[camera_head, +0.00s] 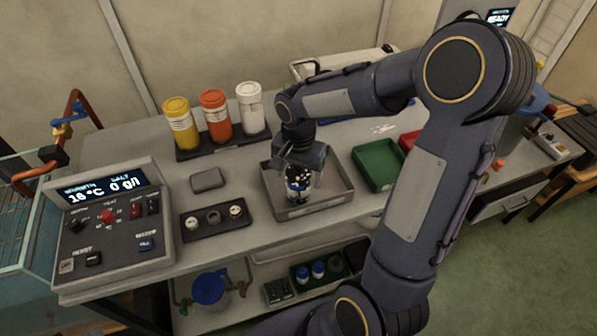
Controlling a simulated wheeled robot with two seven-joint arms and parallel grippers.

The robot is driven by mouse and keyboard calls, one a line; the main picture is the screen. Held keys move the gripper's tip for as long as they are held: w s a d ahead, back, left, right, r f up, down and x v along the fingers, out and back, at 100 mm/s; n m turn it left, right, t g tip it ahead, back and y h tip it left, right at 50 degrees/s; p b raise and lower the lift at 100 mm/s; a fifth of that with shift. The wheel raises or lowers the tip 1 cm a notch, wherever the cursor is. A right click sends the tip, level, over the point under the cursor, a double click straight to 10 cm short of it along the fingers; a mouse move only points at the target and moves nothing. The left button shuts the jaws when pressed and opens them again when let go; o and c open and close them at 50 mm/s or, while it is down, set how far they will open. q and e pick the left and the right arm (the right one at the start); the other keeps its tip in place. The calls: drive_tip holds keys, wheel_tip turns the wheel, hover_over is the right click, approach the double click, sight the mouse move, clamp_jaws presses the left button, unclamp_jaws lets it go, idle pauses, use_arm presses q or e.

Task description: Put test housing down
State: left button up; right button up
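The test housing (298,190) looks like a small upright cylinder with a dark and white speckled top, a pale band and a dark lower part. It is inside the grey tray (322,208) on the bench. My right gripper (301,167) points down over the tray, right at the top of the housing. The fingers are dark and partly overlap the housing, so whether they press on it is hard to tell. Whether the housing's base touches the tray floor is also unclear. My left gripper is not in view.
A green bin (378,165) and a red bin (409,141) stand right of the tray. A dark holder (215,219) with small round parts and a grey pad (208,179) lie left. Yellow, orange and white bottles (216,115) stand behind. A control box (112,223) occupies the left end.

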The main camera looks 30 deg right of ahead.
drive_tip(key=shift+r, duration=0.35)
wheel_tip(320, 180, up, 11)
drive_tip(key=shift+f+p, duration=0.2)
drive_tip(key=shift+p, duration=0.15)
drive_tip(key=shift+s+r, duration=0.2)
drive_tip(key=shift+r, duration=0.35)
drive_tip(key=s+a+f+n+t+y, duration=0.1)
drive_tip(key=s+a+n+t+y, duration=0.1)
drive_tip(key=s, duration=0.6)
drive_tip(key=s+a+f+n+t+y, duration=0.1)
drive_tip(key=s+a+n+t, duration=0.2)
drive_tip(key=s+n, duration=0.4)
drive_tip(key=shift+s+a+t+y, duration=0.3)
drive_tip(key=shift+s+a+y, duration=0.15)
drive_tip(key=shift+a, duration=0.4)
drive_tip(key=shift+f, duration=0.1)
drive_tip(key=shift+c, duration=0.4)
